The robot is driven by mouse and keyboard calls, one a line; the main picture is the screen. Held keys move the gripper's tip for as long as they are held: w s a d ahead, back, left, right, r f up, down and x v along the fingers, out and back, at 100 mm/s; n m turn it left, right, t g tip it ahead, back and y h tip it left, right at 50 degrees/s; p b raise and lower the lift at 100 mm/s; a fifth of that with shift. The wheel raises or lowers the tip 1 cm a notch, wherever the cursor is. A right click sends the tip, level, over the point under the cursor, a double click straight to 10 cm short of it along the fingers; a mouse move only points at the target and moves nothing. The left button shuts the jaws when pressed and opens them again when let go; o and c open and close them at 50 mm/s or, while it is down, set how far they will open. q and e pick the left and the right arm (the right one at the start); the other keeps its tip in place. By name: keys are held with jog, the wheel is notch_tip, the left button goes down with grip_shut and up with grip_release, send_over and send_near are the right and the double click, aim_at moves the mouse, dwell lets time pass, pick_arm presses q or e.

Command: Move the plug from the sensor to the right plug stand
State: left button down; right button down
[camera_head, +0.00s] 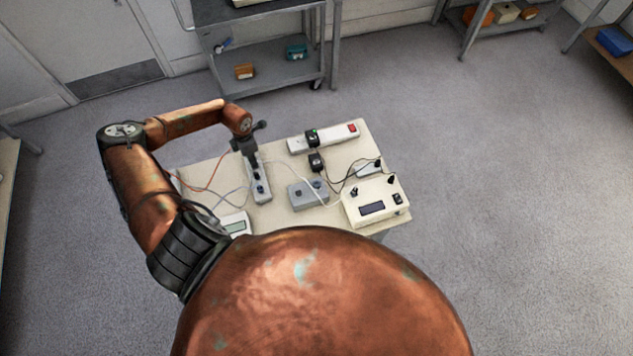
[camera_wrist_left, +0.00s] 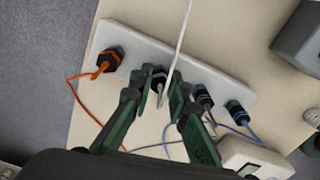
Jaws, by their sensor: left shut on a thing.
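My left gripper (camera_head: 254,163) reaches down over a long pale strip (camera_head: 262,194) near the left of the table. In the left wrist view the gripper (camera_wrist_left: 162,92) has its green-grey fingers on both sides of a dark plug (camera_wrist_left: 157,76) with a white cable (camera_wrist_left: 183,35). The plug is at the strip, between an orange-cabled plug (camera_wrist_left: 108,61) and a grey-cabled plug (camera_wrist_left: 203,95); a blue-cabled plug (camera_wrist_left: 236,111) is at the far end. The fingers partly hide the held plug, and I cannot tell whether it is seated. Which piece is the sensor is unclear.
A grey box (camera_head: 301,197) with dark fittings stands right of the strip. A cream device with a display (camera_head: 375,203) is at the table's right, a power strip (camera_head: 330,137) at the back. A small display unit (camera_head: 237,226) is at the front. Loose cables cross the table.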

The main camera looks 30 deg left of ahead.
pick_arm(q)
jog(key=c, duration=1.8)
grip_release()
jog(key=shift+o, duration=0.2)
jog(key=shift+r, duration=0.1)
jog(key=shift+r+p, duration=1.7)
jog(key=shift+r, duration=0.7)
jog(key=shift+r, duration=0.15)
notch_tip(320, 180, up, 12)
